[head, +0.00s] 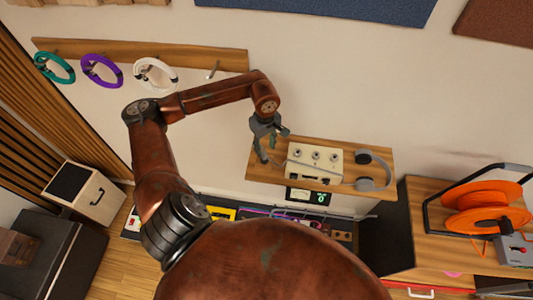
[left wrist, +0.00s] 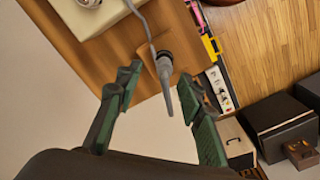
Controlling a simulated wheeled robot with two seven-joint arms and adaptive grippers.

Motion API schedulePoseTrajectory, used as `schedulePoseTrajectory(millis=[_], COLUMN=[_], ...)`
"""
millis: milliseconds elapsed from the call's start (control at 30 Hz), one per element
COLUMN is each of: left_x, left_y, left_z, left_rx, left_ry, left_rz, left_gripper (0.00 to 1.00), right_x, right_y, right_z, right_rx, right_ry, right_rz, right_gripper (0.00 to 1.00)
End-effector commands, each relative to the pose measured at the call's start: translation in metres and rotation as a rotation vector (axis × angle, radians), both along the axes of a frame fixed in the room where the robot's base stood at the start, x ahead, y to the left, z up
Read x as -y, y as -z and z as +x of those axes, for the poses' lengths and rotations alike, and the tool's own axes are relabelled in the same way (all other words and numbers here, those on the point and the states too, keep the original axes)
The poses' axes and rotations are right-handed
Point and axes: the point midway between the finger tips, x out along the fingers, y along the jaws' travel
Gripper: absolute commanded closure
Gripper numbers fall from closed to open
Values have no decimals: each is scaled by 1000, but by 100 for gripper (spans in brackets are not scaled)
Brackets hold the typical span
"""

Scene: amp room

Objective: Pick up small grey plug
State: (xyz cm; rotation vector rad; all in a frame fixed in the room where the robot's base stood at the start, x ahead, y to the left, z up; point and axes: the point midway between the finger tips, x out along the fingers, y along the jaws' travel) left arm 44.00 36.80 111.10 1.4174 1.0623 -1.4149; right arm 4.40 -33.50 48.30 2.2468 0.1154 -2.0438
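The small grey plug (left wrist: 165,72) shows in the left wrist view, a slim tapered piece with a grey cable running up from its far end. It lies at the edge of the wooden shelf (left wrist: 85,55), its thin tip pointing past the edge toward my gripper. My left gripper (left wrist: 160,103) is open, with green-padded fingers on either side of the plug's tip; no contact is visible. In the head view my left gripper (head: 270,142) is at the left end of the wall shelf (head: 272,176), and the plug is hard to make out there. My right gripper is not visible.
A cream box with knobs (head: 314,162) and grey headphones (head: 372,170) stand on the shelf, right of my left gripper. Coiled cables (head: 102,71) hang on a wall rack. An orange cable reel (head: 485,210) stands at right. Pedals (head: 222,213) lie below the shelf.

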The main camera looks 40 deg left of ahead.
Motion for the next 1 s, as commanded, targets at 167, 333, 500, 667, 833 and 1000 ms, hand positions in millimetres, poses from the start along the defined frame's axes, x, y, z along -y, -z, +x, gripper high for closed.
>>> schedulePoseTrajectory(millis=[167, 333, 500, 667, 833, 1000], left_x=[0, 1, 1, 2, 2, 2], left_y=[20, 44, 52, 52, 52, 52], left_z=[-8, -8, -6, -6, -6, -5], left_rx=[-5, -2, 1, 1, 1, 1], left_ry=[-7, -7, -5, -4, -3, -3], left_rz=[-3, -2, -1, -1, -1, -1], left_gripper=[64, 64, 64, 65, 77, 89], right_x=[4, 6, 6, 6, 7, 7], right_y=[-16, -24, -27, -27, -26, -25], right_z=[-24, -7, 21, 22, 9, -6], right_rx=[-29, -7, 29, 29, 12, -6], right_ry=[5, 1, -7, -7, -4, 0], right_rz=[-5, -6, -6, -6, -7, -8], right_gripper=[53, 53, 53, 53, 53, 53])
